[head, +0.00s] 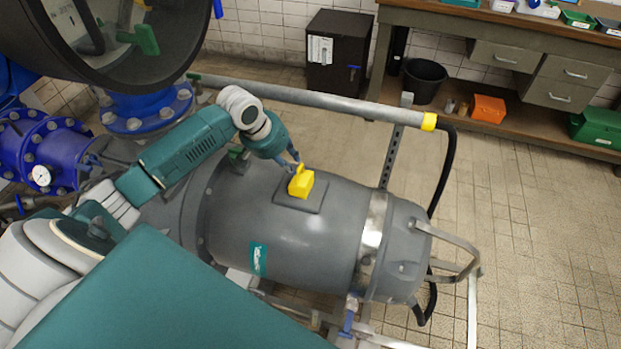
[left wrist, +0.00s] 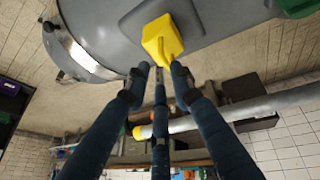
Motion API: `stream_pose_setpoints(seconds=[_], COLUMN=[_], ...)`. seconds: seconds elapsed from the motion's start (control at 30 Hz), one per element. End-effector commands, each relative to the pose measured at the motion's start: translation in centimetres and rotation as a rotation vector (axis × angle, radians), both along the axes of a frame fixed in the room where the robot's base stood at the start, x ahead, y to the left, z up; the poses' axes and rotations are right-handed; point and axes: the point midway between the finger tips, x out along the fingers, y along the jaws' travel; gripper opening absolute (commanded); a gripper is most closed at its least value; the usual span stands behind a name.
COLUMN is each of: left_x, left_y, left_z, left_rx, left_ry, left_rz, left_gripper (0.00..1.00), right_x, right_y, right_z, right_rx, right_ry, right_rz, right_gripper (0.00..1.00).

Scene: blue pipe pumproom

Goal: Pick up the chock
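The yellow chock (head: 301,184) sits on a dark square pad (head: 317,199) on top of the grey tank (head: 285,232). My left gripper (head: 294,164) is right at the chock's upper end, reaching in from the upper left. In the left wrist view the chock (left wrist: 161,40) lies just past the fingertips, its near end between them. The gripper's fingers (left wrist: 160,72) are spread apart; I cannot tell whether any of them touches the chock. The right gripper is not in view.
A grey pipe with a yellow end (head: 428,121) runs behind the tank. A black cabinet (head: 335,75) and a workbench (head: 480,25) stand against the back wall. A metal handle frame (head: 465,262) sticks out at the tank's right end. Tiled floor is clear at the right.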

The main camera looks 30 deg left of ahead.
Motion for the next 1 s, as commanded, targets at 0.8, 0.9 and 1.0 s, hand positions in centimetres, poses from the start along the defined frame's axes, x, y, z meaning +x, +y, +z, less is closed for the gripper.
stream_pose_setpoints(seconds=[0.8,0.9,1.0], left_x=[4.3,4.3,4.3], left_y=[-0.6,-0.6,-0.6], left_z=[-7.3,-7.3,-7.3], left_rx=[0.003,0.003,0.003], left_ry=[-0.003,-0.004,-0.004], left_rz=[0.000,0.000,0.000], left_gripper=[0.23,0.23,0.13], right_x=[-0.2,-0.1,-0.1], right_y=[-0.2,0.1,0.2], right_z=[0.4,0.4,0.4], right_rx=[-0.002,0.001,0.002], right_ry=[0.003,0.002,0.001], right_rz=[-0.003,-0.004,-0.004], right_gripper=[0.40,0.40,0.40])
